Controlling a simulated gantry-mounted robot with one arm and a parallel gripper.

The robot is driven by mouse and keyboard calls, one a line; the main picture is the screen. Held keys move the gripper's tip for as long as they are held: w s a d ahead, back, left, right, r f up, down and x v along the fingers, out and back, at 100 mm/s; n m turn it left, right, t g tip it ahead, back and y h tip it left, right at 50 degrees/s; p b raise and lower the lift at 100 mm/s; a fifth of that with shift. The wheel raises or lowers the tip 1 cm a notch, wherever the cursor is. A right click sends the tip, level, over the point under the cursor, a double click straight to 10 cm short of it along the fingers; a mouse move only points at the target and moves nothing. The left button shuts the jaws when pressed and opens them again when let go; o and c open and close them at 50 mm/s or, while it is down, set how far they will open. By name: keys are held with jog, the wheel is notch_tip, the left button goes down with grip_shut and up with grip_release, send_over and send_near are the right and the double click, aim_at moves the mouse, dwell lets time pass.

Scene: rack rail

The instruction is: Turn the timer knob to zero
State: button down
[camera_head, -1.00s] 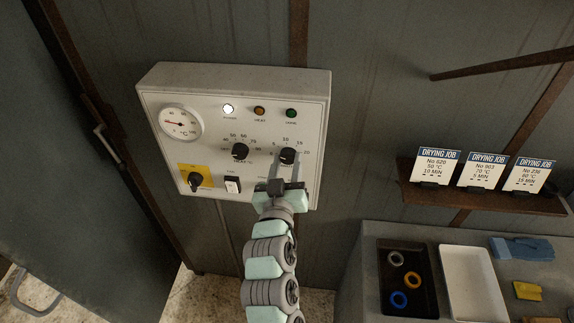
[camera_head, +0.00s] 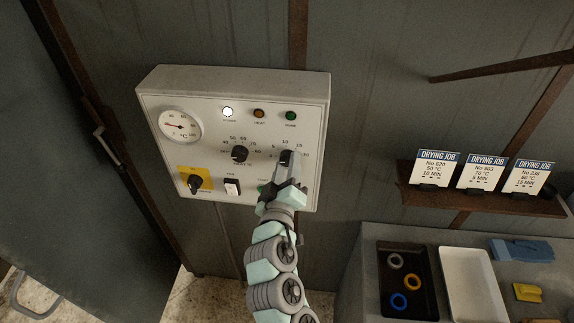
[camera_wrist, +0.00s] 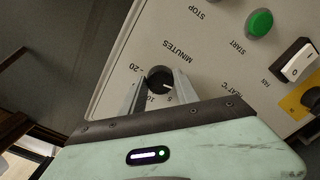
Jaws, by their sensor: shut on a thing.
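The timer knob (camera_head: 287,157) is a black round knob at the right of the white control panel (camera_head: 262,190). In the wrist view the knob (camera_wrist: 160,78) sits under the word MINUTES, between my two finger tips. Its white pointer line lies near the 5 mark; the zero mark cannot be made out. My gripper (camera_head: 286,166) is shut on the knob, one finger on each side, and is tilted. The gripper also shows in the wrist view (camera_wrist: 158,86). In the head view it partly hides the knob and the green START button below.
The temperature knob (camera_head: 240,153) is left of the timer knob. The fan switch (camera_head: 232,187) and a rotary switch on a yellow plate (camera_head: 195,181) sit low on the panel. Job cards (camera_head: 483,171) stand on a shelf at right, above a bench with trays (camera_head: 469,284).

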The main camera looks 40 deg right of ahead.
dwell(0.3)
jog(key=c, duration=0.9)
grip_release()
jog(key=shift+a, duration=0.1)
jog(key=p+v, duration=0.4)
jog(key=v, duration=0.6)
jog(key=shift+s+a, duration=0.2)
jog(key=shift+a, duration=0.05)
